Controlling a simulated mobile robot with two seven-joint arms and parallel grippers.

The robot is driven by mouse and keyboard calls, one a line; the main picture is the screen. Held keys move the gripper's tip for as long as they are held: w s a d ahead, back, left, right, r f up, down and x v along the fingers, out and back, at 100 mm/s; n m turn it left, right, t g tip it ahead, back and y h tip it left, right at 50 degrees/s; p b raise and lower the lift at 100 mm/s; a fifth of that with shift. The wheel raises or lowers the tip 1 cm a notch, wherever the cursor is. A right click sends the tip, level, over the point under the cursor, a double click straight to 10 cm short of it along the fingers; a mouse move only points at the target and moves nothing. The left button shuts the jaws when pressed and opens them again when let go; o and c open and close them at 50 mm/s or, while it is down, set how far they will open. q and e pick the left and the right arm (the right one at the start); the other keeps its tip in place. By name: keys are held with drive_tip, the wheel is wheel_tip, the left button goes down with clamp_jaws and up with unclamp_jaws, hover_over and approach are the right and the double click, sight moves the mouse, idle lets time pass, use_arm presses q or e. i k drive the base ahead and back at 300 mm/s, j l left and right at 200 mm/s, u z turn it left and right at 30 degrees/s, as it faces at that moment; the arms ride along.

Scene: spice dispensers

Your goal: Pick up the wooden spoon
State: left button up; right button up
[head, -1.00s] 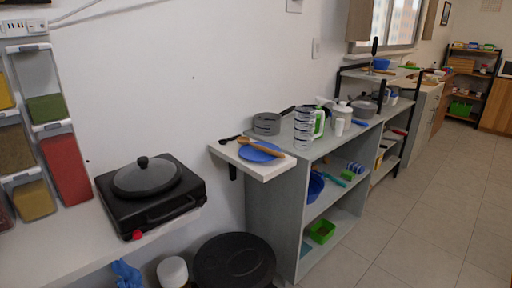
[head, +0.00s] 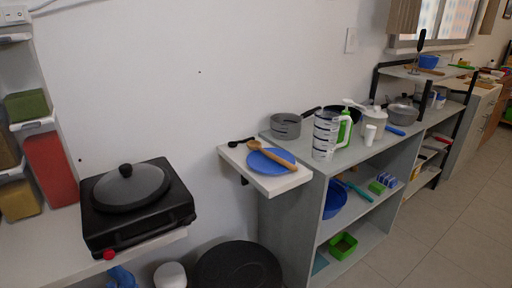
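The wooden spoon (head: 270,157) lies across a blue plate (head: 258,165) on a small white wall shelf (head: 284,184). Its bowl end points to the back left and its handle reaches toward the front right. A black spoon (head: 240,142) lies just behind it to the left. Neither of my grippers shows in the head view.
A black hotplate (head: 150,215) with a lidded pan sits left. A round black lid (head: 238,268) is below. Floor is free at right.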

sight(254, 145)
drive_tip(key=i+l+u, duration=0.35)
drive_tip(key=l, duration=0.25)
drive_tip(key=i+l+u, duration=0.15)
drive_tip(key=l+u, duration=0.25)
drive_tip(key=l, duration=0.2)
drive_tip(key=i+l+u, duration=0.1)
drive_tip(key=l+u, duration=0.25)
drive_tip(key=l, duration=0.35)
drive_tip(key=l+u, duration=0.35)
drive_tip(key=l, duration=0.35)
